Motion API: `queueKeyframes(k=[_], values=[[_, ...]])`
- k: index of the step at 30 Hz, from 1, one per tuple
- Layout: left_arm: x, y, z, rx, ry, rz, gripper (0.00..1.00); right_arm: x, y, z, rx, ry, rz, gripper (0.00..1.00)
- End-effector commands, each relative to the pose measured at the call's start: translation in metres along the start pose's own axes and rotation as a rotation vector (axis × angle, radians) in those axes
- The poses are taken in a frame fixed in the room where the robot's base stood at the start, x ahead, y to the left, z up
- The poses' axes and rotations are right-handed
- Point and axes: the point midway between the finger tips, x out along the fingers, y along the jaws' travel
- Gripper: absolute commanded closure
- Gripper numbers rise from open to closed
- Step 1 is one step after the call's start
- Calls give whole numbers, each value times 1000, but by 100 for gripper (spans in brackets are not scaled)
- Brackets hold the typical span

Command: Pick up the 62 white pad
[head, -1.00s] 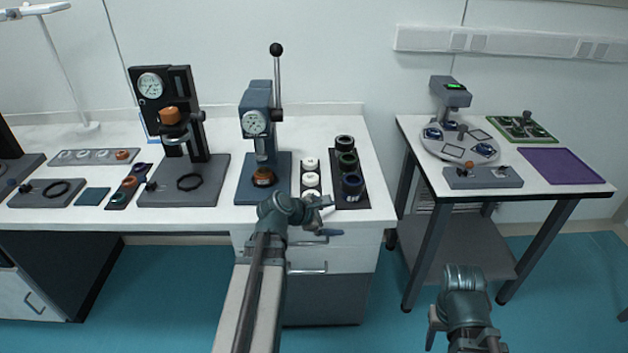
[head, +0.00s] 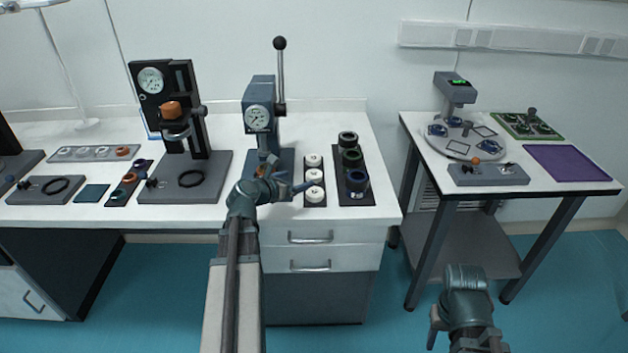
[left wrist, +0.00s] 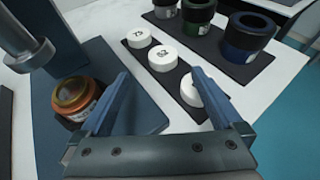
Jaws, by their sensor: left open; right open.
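The white pad marked 62 (left wrist: 162,57) is the middle one of three round white pads on a dark strip in the left wrist view. In the head view the middle pad (head: 314,176) shows, but its number is too small to read. A pad marked 73 (left wrist: 139,37) is beyond it, and the nearest pad (left wrist: 190,90) is partly hidden by a finger. My left gripper (left wrist: 160,74) is open and empty, its fingers pointing toward the pads; in the head view it is left of the strip. My right gripper (head: 437,326) is open, low at the right, away from the tables.
A blue-grey lever press (head: 259,125) stands left of the pads, with an orange-brown part (left wrist: 78,97) on its base. A dark tray (head: 350,188) with several ringed jars (left wrist: 248,32) lies right of the pads. A second table (head: 540,172) stands at the right.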

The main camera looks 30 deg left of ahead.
Motion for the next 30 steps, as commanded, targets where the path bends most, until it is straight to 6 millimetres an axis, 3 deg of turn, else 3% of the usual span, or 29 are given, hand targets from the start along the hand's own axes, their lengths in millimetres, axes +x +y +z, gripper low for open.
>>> queueKeyframes(k=[1, 6, 17, 30], values=[[14, 1, -2, 2, 0, -2, 0, 8, -1, 0, 0, 0, 0, 50], [35, 0, -1, 2, 1, -2, 0, 14, -1, -1, 0, 0, 0, 50], [44, -1, 0, 1, 0, 0, 0, 16, -2, -1, 0, 0, 0, 50], [94, -5, 2, 2, 0, -1, 0, 34, -3, -2, 0, 0, 0, 50]])
